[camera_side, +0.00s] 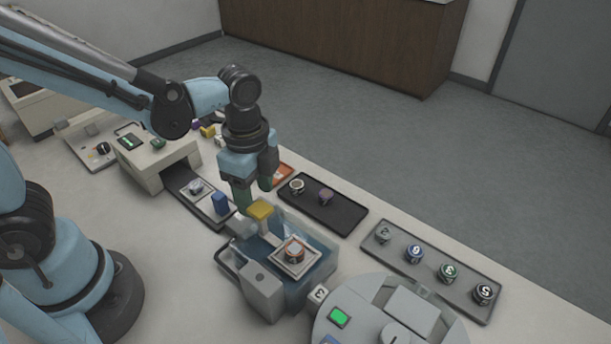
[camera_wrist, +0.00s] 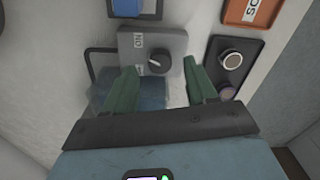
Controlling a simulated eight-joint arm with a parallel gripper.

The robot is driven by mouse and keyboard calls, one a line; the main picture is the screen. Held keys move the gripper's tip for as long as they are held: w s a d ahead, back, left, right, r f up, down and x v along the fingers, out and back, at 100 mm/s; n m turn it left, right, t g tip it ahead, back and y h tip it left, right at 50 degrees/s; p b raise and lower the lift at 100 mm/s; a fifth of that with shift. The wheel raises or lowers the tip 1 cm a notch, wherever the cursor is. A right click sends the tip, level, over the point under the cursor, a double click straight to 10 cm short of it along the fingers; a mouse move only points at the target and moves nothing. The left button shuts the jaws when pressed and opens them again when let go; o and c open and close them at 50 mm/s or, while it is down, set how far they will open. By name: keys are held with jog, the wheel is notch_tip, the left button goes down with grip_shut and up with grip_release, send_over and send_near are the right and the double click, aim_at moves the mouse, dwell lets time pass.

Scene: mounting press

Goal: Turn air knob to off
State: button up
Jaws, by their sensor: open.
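The air knob (camera_wrist: 158,62) is a round black knob on a grey panel (camera_wrist: 174,41) in the wrist view. An "ON" label shows at the panel's upper left, and a second label at the lower left is partly hidden by a finger. I cannot tell clearly which way the knob points. My gripper (camera_wrist: 158,86) is open and empty, its two green fingers to the left and right of the knob in that view, apart from it. In the side view, my gripper (camera_side: 254,192) points down over the press's back end; the knob cannot be made out there.
The press (camera_side: 318,262) has a clear blue-tinted housing and a part on top. A blue block (camera_side: 221,203) is to the left. A black tray (camera_side: 345,213) with two round pieces lies to the right, near an orange scrap tray (camera_wrist: 239,12).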

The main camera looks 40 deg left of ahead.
jog(key=shift+f, duration=1.25)
jog(key=c, duration=1.1)
jog(key=shift+o, duration=0.2)
jog(key=shift+n, duration=0.8)
jog(key=o, duration=1.1)
jog(key=shift+c, duration=0.2)
jog(key=shift+r, duration=0.1)
notch_tip(320, 180, up, 12)
